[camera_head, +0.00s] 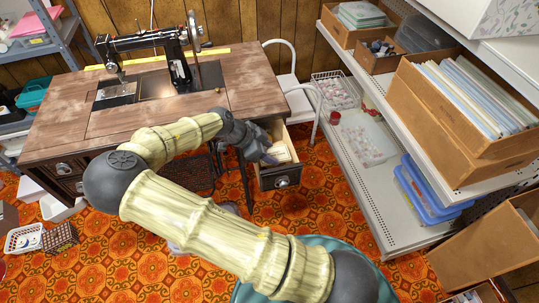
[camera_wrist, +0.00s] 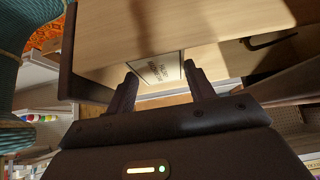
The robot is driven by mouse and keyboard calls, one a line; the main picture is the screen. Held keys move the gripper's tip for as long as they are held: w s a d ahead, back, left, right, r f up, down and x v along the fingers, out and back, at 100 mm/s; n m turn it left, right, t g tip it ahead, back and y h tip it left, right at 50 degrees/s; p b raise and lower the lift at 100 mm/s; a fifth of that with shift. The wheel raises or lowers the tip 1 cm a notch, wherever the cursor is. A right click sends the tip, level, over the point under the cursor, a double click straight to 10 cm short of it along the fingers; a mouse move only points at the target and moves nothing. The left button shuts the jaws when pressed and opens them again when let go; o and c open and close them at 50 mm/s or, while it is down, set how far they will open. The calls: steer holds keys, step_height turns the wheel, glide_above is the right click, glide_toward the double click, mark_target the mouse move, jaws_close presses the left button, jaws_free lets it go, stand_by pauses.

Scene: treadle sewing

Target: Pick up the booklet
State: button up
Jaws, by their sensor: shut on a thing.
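The booklet (camera_wrist: 159,69) is pale with a dark printed title and border. In the wrist view it lies between the two fingers of my gripper (camera_wrist: 161,88), which is shut on it. The wooden interior of the open drawer is around it. In the head view the booklet (camera_head: 279,152) shows in the open drawer (camera_head: 283,181) at the right end of the sewing table. My gripper (camera_head: 262,151) reaches into that drawer from the left. The booklet's lower part is hidden, and I cannot tell whether it touches the drawer floor.
The sewing machine (camera_head: 160,50) stands on the wooden table (camera_head: 60,110) behind my arm. A white chair (camera_head: 290,90) is close behind the drawer. A metal shelf (camera_head: 350,170) with boxes stands to the right. Patterned floor is free between the drawer and the shelf.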

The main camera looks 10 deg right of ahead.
step_height(320, 180, up, 7)
steer(key=shift+p, duration=0.6)
